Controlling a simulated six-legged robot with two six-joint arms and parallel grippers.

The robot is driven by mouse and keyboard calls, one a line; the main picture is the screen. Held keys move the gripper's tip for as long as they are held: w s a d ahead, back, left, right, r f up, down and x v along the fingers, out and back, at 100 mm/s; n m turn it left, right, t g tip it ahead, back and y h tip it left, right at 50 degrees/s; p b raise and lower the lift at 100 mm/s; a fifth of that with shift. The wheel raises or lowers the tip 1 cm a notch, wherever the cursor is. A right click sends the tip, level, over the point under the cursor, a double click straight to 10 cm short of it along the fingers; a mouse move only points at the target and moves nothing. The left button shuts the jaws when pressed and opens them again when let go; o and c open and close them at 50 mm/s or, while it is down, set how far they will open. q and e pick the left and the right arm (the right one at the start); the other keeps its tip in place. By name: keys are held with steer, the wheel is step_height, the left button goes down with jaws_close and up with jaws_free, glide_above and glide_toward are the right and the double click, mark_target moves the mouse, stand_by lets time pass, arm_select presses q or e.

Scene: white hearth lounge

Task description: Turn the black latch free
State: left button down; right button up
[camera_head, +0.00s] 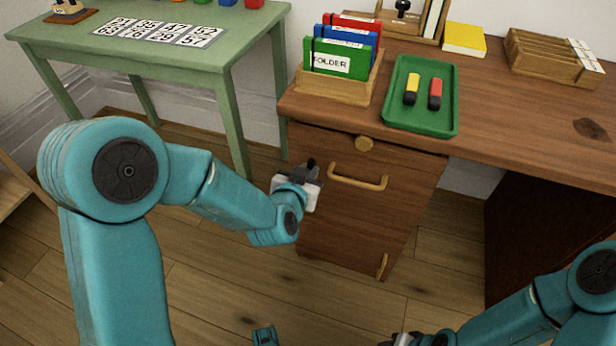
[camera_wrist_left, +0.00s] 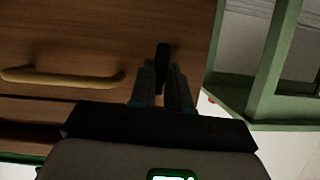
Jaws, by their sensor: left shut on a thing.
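The black latch (camera_head: 311,163) is on the left part of the brown desk's drawer front (camera_head: 340,215). My left gripper (camera_head: 305,174) is at the latch, its fingers shut on it. In the left wrist view the latch (camera_wrist_left: 163,54) stands up between the two fingertips (camera_wrist_left: 164,82), and its lower part is hidden by them. A brass bar handle (camera_head: 358,178) is just right of the gripper, apart from it. My right gripper (camera_head: 404,339) is at the bottom edge, partly cut off, so its fingers cannot be made out.
On the desktop are a folder box (camera_head: 335,88) and a green tray (camera_head: 421,118) with two markers. A green table (camera_head: 230,50) stands to the left.

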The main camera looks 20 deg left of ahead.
arm_select(q)
steer(key=shift+a+n, duration=0.1)
steer(key=shift+n, duration=0.2)
stand_by(0.4)
steer(key=c, duration=1.1)
jaws_free()
